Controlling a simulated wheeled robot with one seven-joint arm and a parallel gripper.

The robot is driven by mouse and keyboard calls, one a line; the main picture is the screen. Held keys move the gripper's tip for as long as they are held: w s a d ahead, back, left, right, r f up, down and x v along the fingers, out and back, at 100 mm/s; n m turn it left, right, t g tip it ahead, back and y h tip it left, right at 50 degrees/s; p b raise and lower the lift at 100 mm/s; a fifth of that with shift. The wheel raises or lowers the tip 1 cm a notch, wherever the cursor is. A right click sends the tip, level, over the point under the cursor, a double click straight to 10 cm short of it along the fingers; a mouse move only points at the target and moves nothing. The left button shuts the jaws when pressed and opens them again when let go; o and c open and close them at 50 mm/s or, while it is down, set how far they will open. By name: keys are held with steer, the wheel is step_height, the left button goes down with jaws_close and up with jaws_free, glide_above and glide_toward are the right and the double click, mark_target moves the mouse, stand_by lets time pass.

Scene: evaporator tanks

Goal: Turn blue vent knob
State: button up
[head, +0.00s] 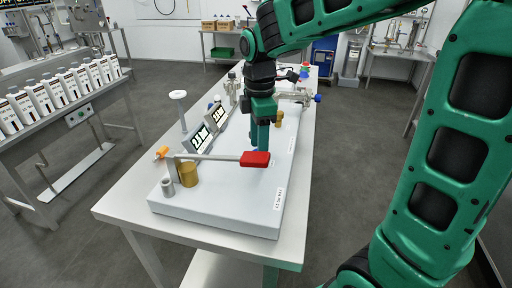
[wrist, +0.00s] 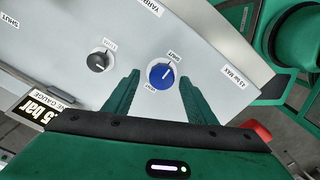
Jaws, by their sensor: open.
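The blue vent knob (wrist: 161,73) shows in the wrist view on the pale panel, with a light pointer line on its face and small labels on both sides. My gripper (wrist: 157,85) is open, one finger on each side of the knob in that view. Whether the fingers reach down to the knob's height or touch it, I cannot tell. In the head view my gripper (head: 264,148) points down over the white panel box on the table, and the knob is hidden behind it.
A black knob (wrist: 99,61) sits left of the blue one. In the head view a red-handled lever (head: 255,159) lies close in front of my gripper. Digital gauges (head: 206,130), a brass cylinder (head: 189,175) and valves share the white box (head: 220,208) on the table (head: 125,203).

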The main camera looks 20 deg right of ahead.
steer(key=shift+f, duration=0.55)
steer(key=c, duration=1)
steer(key=shift+r, duration=0.1)
steer(key=shift+c, duration=0.2)
